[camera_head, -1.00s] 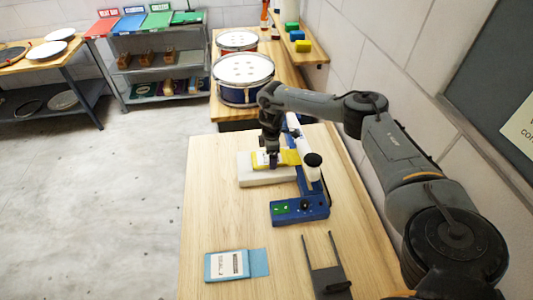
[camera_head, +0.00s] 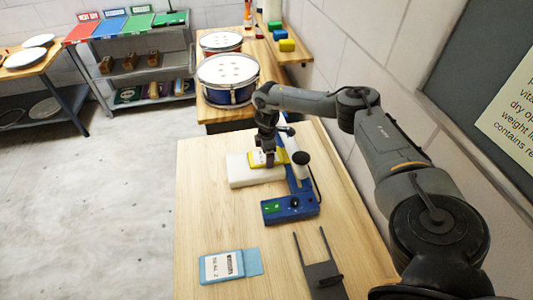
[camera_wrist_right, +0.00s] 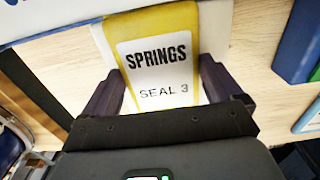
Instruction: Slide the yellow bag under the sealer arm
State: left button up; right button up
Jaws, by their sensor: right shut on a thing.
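The yellow bag (camera_head: 257,161) has a white label and lies at the white block (camera_head: 238,172) beside the sealer. In the right wrist view the bag (camera_wrist_right: 158,60) reads "SPRINGS" and "SEAL 3". My right gripper (camera_head: 268,160) comes down over the bag and is shut on it, with one dark finger along each side in the wrist view (camera_wrist_right: 160,90). The blue sealer (camera_head: 290,208) has a green panel, and its arm (camera_head: 300,160) has a dark round end. The bag's yellow end reaches close to this arm; I cannot tell whether it is beneath it. My left gripper is out of view.
A light blue pouch (camera_head: 222,266) lies near the front of the wooden table (camera_head: 200,220). A dark two-pronged stand (camera_head: 322,275) lies at the front right. Drums (camera_head: 228,80) stand on a bench behind. The table's left side is clear.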

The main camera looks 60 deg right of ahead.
jog(key=o, duration=0.7)
jog(key=shift+o, duration=0.2)
jog(key=shift+r, duration=0.1)
